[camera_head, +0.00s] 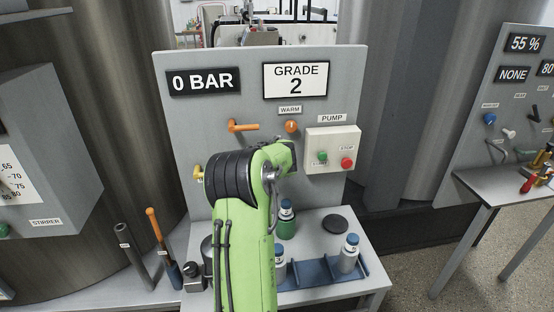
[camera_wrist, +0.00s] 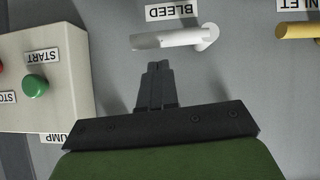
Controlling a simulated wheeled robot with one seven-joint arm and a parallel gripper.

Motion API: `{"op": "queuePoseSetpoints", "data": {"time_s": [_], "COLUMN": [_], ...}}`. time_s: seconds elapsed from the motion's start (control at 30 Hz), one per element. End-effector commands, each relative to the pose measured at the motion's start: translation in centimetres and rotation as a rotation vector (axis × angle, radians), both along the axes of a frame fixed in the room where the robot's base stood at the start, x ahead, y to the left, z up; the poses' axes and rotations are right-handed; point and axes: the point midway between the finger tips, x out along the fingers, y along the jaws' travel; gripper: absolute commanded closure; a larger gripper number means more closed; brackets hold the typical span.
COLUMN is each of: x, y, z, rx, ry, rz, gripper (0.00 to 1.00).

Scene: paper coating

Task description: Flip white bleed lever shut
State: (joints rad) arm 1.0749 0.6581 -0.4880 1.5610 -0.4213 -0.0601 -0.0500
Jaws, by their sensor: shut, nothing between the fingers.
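The white bleed lever (camera_wrist: 172,39) lies across the wrist view under the BLEED label, with its round pivot at the right and its handle pointing left. My gripper (camera_wrist: 157,66) is shut and empty. Its fingertips are just below the handle in that picture, near its free left half; I cannot tell whether they touch it. In the head view my green arm hides the bleed lever and the gripper.
The yellow inlet lever (camera_wrist: 299,30) is right of the bleed lever. The pump box (camera_head: 332,149) has green and red buttons. An orange lever (camera_head: 243,127) sits higher on the panel. Bottles stand in a blue rack (camera_head: 318,273) on the shelf below.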

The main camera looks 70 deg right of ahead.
Motion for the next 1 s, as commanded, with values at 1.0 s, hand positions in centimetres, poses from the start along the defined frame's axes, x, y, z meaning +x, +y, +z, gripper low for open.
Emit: {"op": "queuePoseSetpoints", "data": {"time_s": [1.0], "x": [-3.0], "y": [7.8], "z": [7.4], "rx": [0.000], "ry": [-0.001], "rz": [0.003], "gripper": [1.00]}}
